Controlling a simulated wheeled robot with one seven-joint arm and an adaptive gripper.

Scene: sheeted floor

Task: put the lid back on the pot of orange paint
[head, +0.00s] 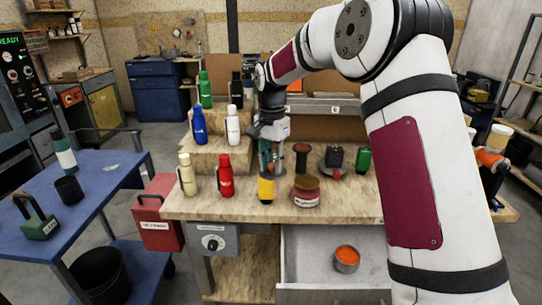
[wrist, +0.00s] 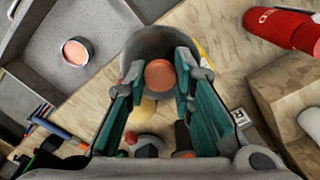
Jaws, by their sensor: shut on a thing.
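The pot of orange paint (head: 345,258) stands open in the pulled-out drawer, its orange surface showing. The pot also shows at the upper left of the wrist view (wrist: 75,52). My gripper (head: 268,171) is above the bench top, up and to the left of the pot in the head view. In the wrist view its teal fingers (wrist: 160,78) are shut on a small orange-brown knob. A grey round disc (wrist: 150,42) shows behind the knob and looks like the lid. The lid is small and hard to make out in the head view.
A yellow can-like thing (head: 266,190) stands just below my gripper; touching or apart I cannot tell. A brown-red jar (head: 306,191) and a red bottle (head: 226,176) flank it. The drawer (head: 308,262) has bare floor around the pot. Stepped wooden blocks (head: 205,160) carry bottles behind.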

